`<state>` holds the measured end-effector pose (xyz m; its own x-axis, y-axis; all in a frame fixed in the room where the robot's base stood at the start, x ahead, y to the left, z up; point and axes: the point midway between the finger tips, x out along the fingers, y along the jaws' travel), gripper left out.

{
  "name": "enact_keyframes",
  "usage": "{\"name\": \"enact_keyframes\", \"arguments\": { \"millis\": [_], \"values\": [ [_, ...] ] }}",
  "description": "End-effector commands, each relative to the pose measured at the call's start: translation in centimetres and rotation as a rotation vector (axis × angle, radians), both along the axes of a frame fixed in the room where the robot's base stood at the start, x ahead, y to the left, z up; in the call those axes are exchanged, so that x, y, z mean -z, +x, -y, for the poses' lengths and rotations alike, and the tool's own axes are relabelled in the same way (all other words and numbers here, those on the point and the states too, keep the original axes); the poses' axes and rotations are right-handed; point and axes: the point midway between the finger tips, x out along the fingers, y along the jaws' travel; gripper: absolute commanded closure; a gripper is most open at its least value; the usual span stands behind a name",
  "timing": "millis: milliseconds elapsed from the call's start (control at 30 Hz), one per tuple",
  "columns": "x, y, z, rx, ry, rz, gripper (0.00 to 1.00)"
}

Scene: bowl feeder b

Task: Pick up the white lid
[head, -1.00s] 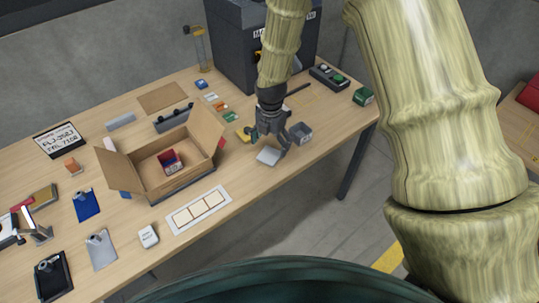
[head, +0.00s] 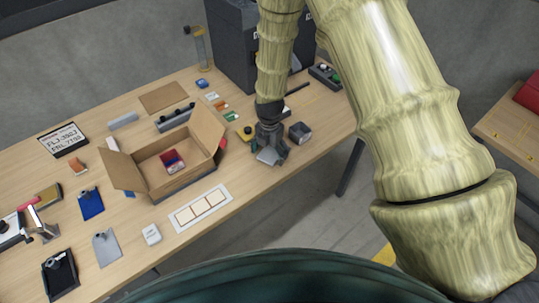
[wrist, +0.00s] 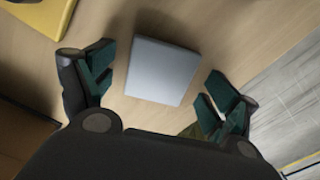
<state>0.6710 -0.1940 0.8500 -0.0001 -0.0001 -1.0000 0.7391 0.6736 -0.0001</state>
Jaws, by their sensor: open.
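The white lid (wrist: 162,72) is a flat, square, pale grey-white piece lying on the wooden table. In the wrist view it sits ahead of and between the two fingers. In the head view the lid (head: 268,157) shows just below my gripper, partly covered by it. My gripper (wrist: 165,95) is open, with one dark green finger pad on each side of the lid and visible gaps to both. In the head view my gripper (head: 270,147) points down at the lid near the table's front edge. Nothing is held.
A small dark box (head: 300,132) stands close to the right of my gripper. An open cardboard box (head: 182,188) is to the left. A yellow item (wrist: 40,14) lies at the wrist view's upper left. The table's front edge is close by.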

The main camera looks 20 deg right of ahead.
Motion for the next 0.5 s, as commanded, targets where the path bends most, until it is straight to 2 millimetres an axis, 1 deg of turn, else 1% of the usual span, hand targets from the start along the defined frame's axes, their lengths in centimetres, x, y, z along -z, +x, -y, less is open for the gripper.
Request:
{"name": "enact_keyframes", "arguments": {
  "millis": [33, 167, 200, 267, 500],
  "values": [
    [0.00, 0.00, 0.00, 0.000, 0.000, 0.000, 0.16],
    [-0.01, 0.00, 0.00, 0.000, 0.000, 0.000, 0.40],
    [-0.02, 0.00, 0.00, 0.000, 0.000, 0.000, 0.47],
    [-0.02, 0.00, 0.00, 0.000, 0.000, 0.000, 0.56],
    [-0.03, 0.01, -0.01, 0.000, 0.000, 0.000, 0.56]
  ]
}}
